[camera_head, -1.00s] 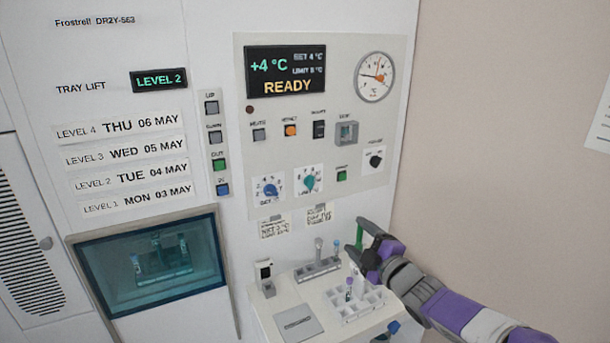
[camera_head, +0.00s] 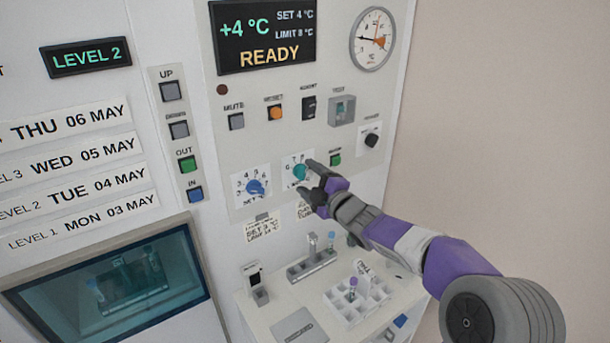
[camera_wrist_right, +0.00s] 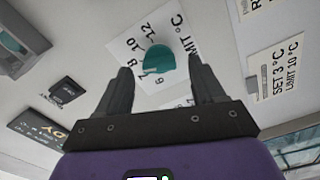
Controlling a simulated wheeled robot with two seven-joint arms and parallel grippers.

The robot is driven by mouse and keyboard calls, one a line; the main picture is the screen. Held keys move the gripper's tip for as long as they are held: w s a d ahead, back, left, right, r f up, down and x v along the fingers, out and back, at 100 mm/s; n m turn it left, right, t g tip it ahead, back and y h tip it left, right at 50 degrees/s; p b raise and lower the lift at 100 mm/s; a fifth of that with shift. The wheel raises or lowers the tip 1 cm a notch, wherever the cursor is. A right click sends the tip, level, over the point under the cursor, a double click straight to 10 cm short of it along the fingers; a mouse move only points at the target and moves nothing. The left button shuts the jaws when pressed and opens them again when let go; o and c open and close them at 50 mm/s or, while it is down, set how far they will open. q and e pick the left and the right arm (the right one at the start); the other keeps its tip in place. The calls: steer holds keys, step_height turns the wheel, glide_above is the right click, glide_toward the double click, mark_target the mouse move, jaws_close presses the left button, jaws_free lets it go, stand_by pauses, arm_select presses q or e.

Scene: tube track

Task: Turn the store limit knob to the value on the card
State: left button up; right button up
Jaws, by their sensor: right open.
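The teal limit knob (camera_head: 300,172) sits on a white numbered dial on the panel. In the right wrist view the knob (camera_wrist_right: 159,60) lies between my open fingertips, with a gap on both sides; its pale mark appears to point near 8. My right gripper (camera_head: 318,182) is open in front of the dial and covers its right side. It also shows in the wrist view (camera_wrist_right: 160,72). The card (camera_wrist_right: 284,70) reads SET 3 °C, LIMIT 10 °C; it also shows below the dials in the head view (camera_head: 263,229). My left gripper is out of view.
The blue set knob (camera_head: 256,187) is close left of the limit knob. A green button (camera_head: 335,159) is just right of my gripper. The display (camera_head: 264,36) reads +4 °C, SET 4, LIMIT 8, READY. A tube rack (camera_head: 357,300) stands on the shelf below.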

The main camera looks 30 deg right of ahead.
steer(key=shift+w+a, duration=0.1)
steer(key=shift+w, duration=0.85)
steer(key=c, duration=1.1)
steer(key=shift+o, duration=0.2)
steer(key=shift+m, duration=0.3)
steer(key=m+p, duration=0.1)
steer(key=m, duration=0.2)
steer(key=shift+r, duration=0.1)
steer(key=shift+m+p, duration=0.55)
steer(key=shift+m, duration=1.45)
